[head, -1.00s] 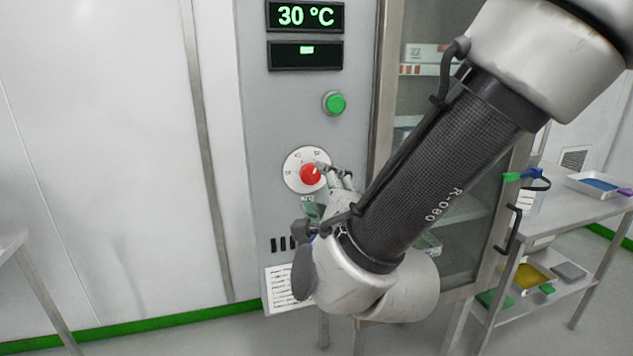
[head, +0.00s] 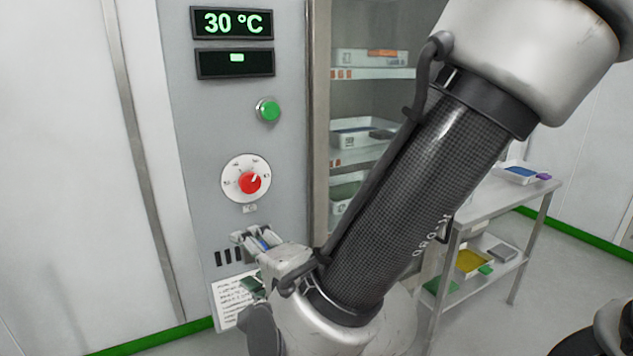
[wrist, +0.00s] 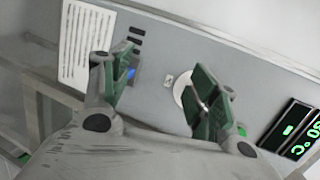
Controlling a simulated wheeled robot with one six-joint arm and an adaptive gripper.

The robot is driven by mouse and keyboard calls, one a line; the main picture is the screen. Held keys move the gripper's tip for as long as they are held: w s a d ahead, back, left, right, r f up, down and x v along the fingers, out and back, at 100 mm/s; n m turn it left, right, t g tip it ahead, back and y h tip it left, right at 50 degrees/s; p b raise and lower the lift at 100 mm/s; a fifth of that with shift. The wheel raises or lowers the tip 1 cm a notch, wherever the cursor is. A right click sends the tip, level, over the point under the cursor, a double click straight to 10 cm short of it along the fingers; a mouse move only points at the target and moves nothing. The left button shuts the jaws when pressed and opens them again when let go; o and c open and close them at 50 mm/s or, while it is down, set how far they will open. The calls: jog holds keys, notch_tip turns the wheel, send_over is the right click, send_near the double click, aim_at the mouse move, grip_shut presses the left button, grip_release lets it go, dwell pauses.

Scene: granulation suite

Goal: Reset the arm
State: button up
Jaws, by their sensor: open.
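My arm reaches in from the upper right of the head view, with a dark ribbed sleeve. My gripper (head: 250,258) is below the red dial (head: 250,183) on the grey control panel and apart from it in the head view. In the wrist view my gripper (wrist: 165,90) has its two green-padded fingers spread, with nothing between them. The right finger hides much of the dial's white plate (wrist: 185,92). The display (head: 232,23) above the dial reads 30 °C.
A green button (head: 267,110) sits above the dial. A printed sheet (head: 232,302) is low on the panel. A cabinet with trays (head: 365,133) stands to the right of the panel, partly behind my arm. A steel table (head: 490,200) stands farther right.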

jog(key=s+d+f+n+g+h, duration=0.2)
jog(key=s+f+n+g, duration=0.55)
jog(key=n, duration=0.35)
jog(key=w+d+r+n+g+h, duration=0.1)
jog(key=w+d+r+n+h, duration=0.15)
jog(key=d, duration=0.75)
jog(key=w+d+r+n+g+h, duration=0.1)
jog(key=w+d+r, duration=0.15)
jog(key=d, duration=0.65)
jog(key=w+d+r+n+h, duration=0.2)
jog(key=d+r, duration=0.1)
jog(key=d, duration=0.7)
jog(key=d+r+m+t+h, duration=0.1)
jog(key=d+r+m, duration=0.2)
jog(key=d, duration=0.6)
jog(key=s+d+r+m+t+h, duration=0.1)
jog(key=d+r+m+t, duration=0.1)
jog(key=d, duration=0.7)
jog(key=shift+s+d+r+m, duration=0.15)
jog(key=shift+s+r+m, duration=0.1)
jog(key=shift+r+m, duration=0.55)
jog(key=shift+f+h, duration=0.2)
jog(key=shift+h, duration=0.05)
